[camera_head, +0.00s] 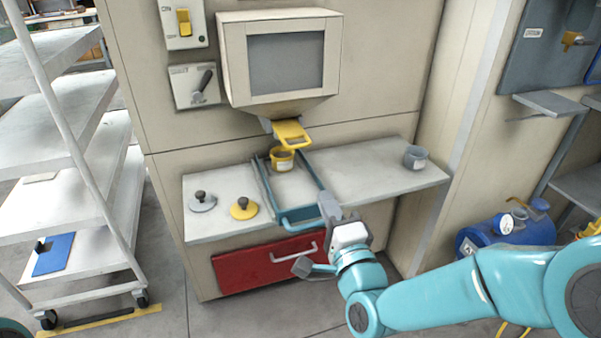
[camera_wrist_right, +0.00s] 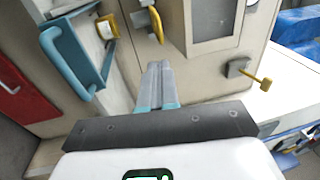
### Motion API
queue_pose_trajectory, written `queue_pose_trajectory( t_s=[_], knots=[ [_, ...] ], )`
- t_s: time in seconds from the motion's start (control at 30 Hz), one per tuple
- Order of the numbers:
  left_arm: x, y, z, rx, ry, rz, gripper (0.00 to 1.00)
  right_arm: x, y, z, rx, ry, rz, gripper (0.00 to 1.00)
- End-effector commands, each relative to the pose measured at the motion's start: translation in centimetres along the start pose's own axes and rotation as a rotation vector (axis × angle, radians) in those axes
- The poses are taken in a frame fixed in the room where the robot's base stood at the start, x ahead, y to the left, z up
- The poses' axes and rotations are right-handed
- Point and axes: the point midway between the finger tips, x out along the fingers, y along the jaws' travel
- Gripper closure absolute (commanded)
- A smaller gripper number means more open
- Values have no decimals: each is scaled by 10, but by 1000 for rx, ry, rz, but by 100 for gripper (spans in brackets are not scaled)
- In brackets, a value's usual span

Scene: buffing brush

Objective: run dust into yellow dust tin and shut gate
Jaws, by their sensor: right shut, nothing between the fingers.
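The yellow dust tin (camera_head: 283,164) stands open at the back of a blue sliding frame (camera_head: 303,216) on the shelf, below the hopper's spout. It also shows in the right wrist view (camera_wrist_right: 106,29). The yellow gate (camera_head: 291,135) sticks out forward from under the hopper, above the tin; it shows in the wrist view too (camera_wrist_right: 156,24). I cannot tell whether dust is in the tin. My right gripper (camera_head: 327,203) is shut and empty, its fingers close to the frame's front right corner; contact is unclear. My left gripper is out of view.
A grey tin (camera_head: 414,159) stands on the shelf's right side. A grey lid (camera_head: 202,203) and a yellow lid (camera_head: 243,209) lie left of the frame. A lever (camera_head: 204,80) and a yellow switch (camera_head: 184,22) are on the wall.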

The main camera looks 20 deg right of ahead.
Motion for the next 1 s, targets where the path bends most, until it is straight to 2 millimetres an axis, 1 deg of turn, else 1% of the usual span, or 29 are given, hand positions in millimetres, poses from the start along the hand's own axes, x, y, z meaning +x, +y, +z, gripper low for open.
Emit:
queue_pose_trajectory(
  t_s=[0.03,0.17,0.27,0.6,0.7,0.83,1.0],
  knots=[
    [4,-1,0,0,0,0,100,1,3,1,0,-3,-2,100],
    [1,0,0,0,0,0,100,12,2,3,0,-5,-1,100],
    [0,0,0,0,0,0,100,30,2,3,0,-5,-1,100],
    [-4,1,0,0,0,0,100,101,2,6,0,-8,-1,100],
    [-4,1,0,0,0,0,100,116,2,7,1,-9,0,100],
    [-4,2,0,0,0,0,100,130,3,7,1,-9,1,100],
    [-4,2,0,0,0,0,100,137,2,7,1,-9,1,100]
  ],
)
